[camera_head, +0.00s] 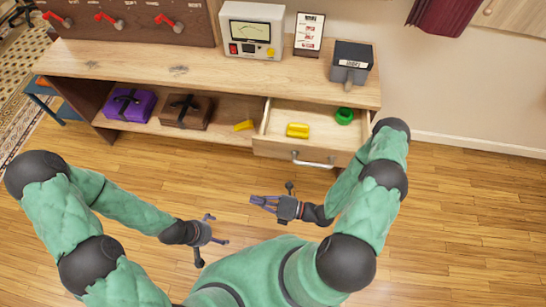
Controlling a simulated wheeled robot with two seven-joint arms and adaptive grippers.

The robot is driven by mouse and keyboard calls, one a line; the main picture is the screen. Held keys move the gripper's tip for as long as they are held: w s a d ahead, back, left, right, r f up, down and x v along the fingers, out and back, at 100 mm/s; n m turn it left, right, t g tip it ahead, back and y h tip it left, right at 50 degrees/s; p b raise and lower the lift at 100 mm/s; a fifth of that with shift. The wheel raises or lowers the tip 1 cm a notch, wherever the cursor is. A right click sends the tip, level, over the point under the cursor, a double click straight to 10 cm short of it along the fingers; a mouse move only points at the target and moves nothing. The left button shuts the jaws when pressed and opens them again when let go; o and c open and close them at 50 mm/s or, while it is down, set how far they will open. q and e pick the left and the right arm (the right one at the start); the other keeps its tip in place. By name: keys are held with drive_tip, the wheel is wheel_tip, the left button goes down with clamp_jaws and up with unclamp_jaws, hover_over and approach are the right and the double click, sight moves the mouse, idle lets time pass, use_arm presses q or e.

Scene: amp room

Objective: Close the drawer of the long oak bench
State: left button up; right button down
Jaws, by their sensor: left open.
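The long oak bench (140,66) runs across the top of the head view. Its drawer (274,147) is at the right end and is pulled out, with the inside showing. A pale bar handle (314,162) is on its front. A yellow block (297,130) and a green ring-like thing (344,115) lie in the drawer. My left gripper (217,230) is open and empty, below and left of the drawer. My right gripper (262,204) is below the drawer front, apart from the handle, and appears empty; its finger gap is unclear.
A purple box (130,104), a brown box (185,111) and a yellow thing (243,125) sit on the open shelf. A meter (252,30), a sign (309,33) and a dark grey box (351,62) stand on top. Wooden floor before the bench is clear.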

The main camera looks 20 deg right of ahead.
drive_tip(key=w+d+f+m+t+h+b, duration=0.1)
drive_tip(key=w+d+f+m+t+h, duration=0.15)
drive_tip(key=d+m+h, duration=0.35)
drive_tip(key=w+d+f+m+t+h, duration=0.2)
drive_tip(key=d+f+m+t+h, duration=0.15)
drive_tip(key=d+m, duration=0.3)
drive_tip(key=shift+n+t+h, duration=0.3)
drive_tip(key=shift+n+h, duration=0.15)
drive_tip(key=w+b, duration=0.1)
drive_tip(key=w, duration=0.3)
drive_tip(key=w+b, duration=0.1)
drive_tip(key=w, duration=0.3)
drive_tip(key=w+b, duration=0.1)
drive_tip(key=w, duration=0.3)
drive_tip(key=shift+w+d+r, duration=0.2)
drive_tip(key=shift+w+r, duration=0.1)
drive_tip(key=shift+r, duration=0.1)
